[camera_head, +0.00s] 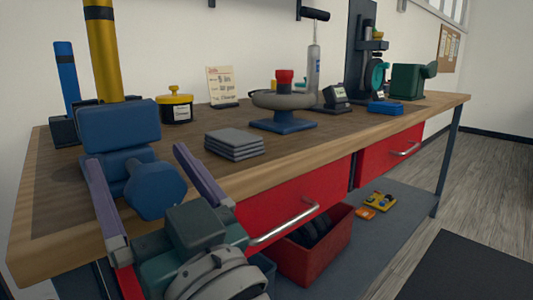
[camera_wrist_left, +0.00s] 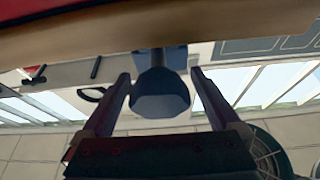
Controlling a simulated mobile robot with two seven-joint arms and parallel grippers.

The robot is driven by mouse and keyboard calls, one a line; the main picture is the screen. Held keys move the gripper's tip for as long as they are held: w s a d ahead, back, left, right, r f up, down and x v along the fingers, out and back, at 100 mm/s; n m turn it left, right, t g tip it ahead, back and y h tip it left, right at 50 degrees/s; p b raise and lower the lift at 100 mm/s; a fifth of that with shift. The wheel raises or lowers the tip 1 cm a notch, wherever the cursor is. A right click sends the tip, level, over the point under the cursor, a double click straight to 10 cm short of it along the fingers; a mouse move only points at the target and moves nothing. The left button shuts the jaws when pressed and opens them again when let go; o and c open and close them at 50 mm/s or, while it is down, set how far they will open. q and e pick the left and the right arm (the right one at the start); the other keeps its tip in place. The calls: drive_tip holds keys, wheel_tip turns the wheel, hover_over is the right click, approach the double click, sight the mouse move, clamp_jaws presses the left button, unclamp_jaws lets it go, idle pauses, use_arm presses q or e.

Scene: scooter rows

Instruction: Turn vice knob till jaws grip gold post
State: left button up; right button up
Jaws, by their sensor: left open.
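The blue vice (camera_head: 118,125) stands at the near left end of the wooden workbench. Its faceted blue knob (camera_head: 155,190) faces me at the front edge. The gold post (camera_head: 104,50), with dark bands, rises upright behind the front blue block; its lower end is hidden, so I cannot tell whether the jaws touch it. My left gripper (camera_head: 138,158) is open, with one purple-grey finger on each side of the knob. In the left wrist view the knob (camera_wrist_left: 160,97) lies between the fingers (camera_wrist_left: 160,78), with visible gaps on both sides.
A blue post (camera_head: 66,75) stands left of the gold post. A yellow-lidded jar (camera_head: 175,107), grey tiles (camera_head: 235,145) and a round stand (camera_head: 283,101) are on the workbench (camera_head: 330,137). Below are red drawers (camera_head: 295,195) with handles and a red bin (camera_head: 318,248).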

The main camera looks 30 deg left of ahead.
use_arm(q)
drive_tip(key=shift+c, duration=0.3)
drive_tip(key=c, duration=1.3)
drive_tip(key=shift+m+t, duration=0.3)
drive_tip(key=shift+m, duration=0.3)
drive_tip(key=m+t, duration=0.1)
drive_tip(key=m, duration=0.1)
drive_tip(key=m+h, duration=0.1)
drive_tip(key=shift+w+m+t+h+p, duration=0.15)
drive_tip(key=shift+m+t+h+p, duration=0.15)
drive_tip(key=shift+m+t, duration=0.1)
drive_tip(key=shift+w+d+m+t+h+p, duration=0.1)
drive_tip(key=shift+m+t+h+p, duration=0.3)
drive_tip(key=shift+m, duration=0.85)
drive_tip(key=shift+w+m+t+h+p, duration=0.1)
drive_tip(key=shift+m+t+h+p, duration=0.3)
drive_tip(key=shift+m, duration=0.85)
drive_tip(key=shift+f, duration=0.1)
drive_tip(key=o, duration=1.4)
drive_tip(key=shift+c, duration=0.2)
